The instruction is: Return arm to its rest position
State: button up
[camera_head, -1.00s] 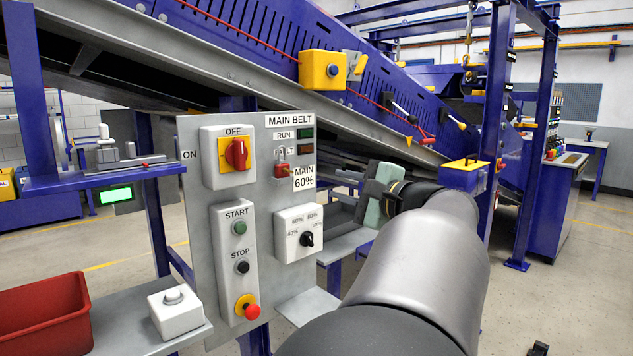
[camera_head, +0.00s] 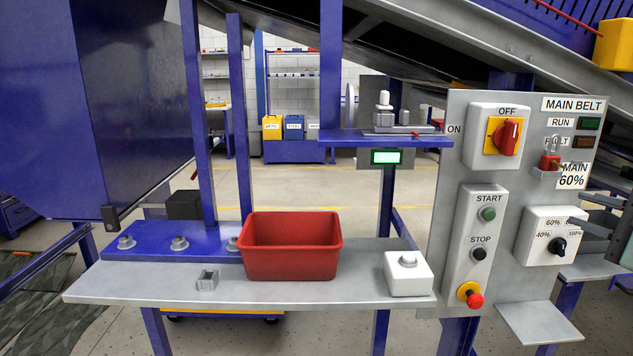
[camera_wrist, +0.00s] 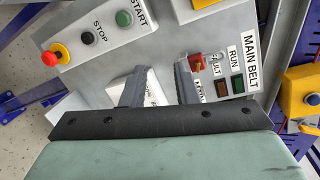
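My gripper (camera_head: 578,208) shows only in part at the right edge of the head view, in front of the right side of the grey MAIN BELT panel (camera_head: 448,200). In the wrist view the two dark fingers of my gripper (camera_wrist: 161,65) stand apart, with nothing held between them. The panel (camera_wrist: 175,40) lies ahead of the fingers. The white speed selector box (camera_head: 540,222) with its black knob (camera_head: 558,246) is near the fingertips in the head view. Whether they touch it, I cannot tell. Most of my arm is out of view.
The panel carries a red and yellow OFF switch (camera_head: 505,137), a green START button (camera_head: 488,214) and a red emergency stop (camera_head: 474,300). A red bin (camera_head: 290,262) and a white button box (camera_head: 408,272) stand on the grey shelf (camera_head: 340,290). Floor shows behind.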

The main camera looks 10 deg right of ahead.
jog(key=w+a+f+n+g+y+p, duration=0.2)
jog(key=a+f+n+g+p, duration=0.1)
jog(key=a, duration=0.5)
jog(key=w+a+f+n+g+y+p, duration=0.2)
jog(key=a+f+n+g, duration=0.1)
jog(key=a, duration=0.5)
jog(key=w+a+f+n+g+y+p, duration=0.2)
jog(key=a+f+n+g+p, duration=0.1)
jog(key=a, duration=0.5)
jog(key=s+a+f+n+g+h+p, duration=0.5)
jog(key=s+a+f+n+g+p, duration=0.1)
jog(key=s+a+n, duration=0.6)
jog(key=shift+s+a+f+n+g+p, duration=0.25)
jog(key=shift+n+g+p, duration=0.25)
jog(key=shift+n+p, duration=0.3)
jog(key=shift+w+r, duration=0.1)
